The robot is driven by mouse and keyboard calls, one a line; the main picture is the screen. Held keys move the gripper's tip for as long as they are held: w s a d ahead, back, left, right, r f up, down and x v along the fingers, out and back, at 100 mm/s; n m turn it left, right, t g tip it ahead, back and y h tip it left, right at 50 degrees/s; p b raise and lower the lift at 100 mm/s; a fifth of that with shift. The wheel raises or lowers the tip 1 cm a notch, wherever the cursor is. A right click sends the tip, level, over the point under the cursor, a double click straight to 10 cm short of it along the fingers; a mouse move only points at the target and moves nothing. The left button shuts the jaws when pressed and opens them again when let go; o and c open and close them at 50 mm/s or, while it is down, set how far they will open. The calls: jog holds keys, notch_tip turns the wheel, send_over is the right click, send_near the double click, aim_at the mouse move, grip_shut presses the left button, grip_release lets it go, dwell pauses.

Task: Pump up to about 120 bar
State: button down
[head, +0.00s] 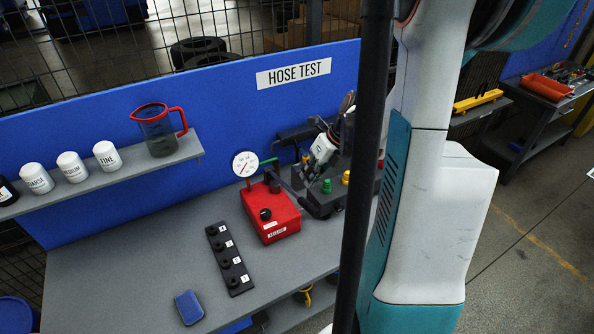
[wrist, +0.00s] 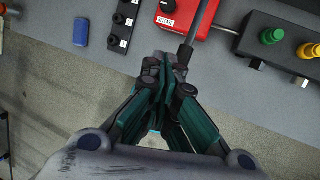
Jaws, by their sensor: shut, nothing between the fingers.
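The red hand pump (head: 269,212) stands on the grey bench, with a black knob and a release label on its body. Its round white gauge (head: 245,164) stands at the back left; the needle is too small to read. The pump's dark lever (wrist: 197,32) runs down the wrist view from beside the red body (wrist: 180,12) to my fingertips. My gripper (wrist: 166,68) is shut and empty, its fingers close beside the lever's end; I cannot tell whether they touch. In the head view, my gripper (head: 308,172) shows small, right of the pump.
A dark fixture with green (head: 326,186) and yellow knobs stands right of the pump. A black numbered strip (head: 229,259) and a blue block (head: 189,307) lie to the left. A shelf (head: 110,180) holds white jars and a jug (head: 158,130). The bench front is clear.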

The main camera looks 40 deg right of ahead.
aim_at(309, 204)
notch_tip(309, 204, down, 9)
jog(key=b, duration=0.5)
jog(key=shift+f, duration=0.1)
notch_tip(309, 204, down, 12)
jog(key=b, duration=1.1)
notch_tip(309, 204, up, 12)
jog(key=p, duration=0.8)
jog(key=shift+r, duration=0.2)
jog(key=shift+f, duration=0.1)
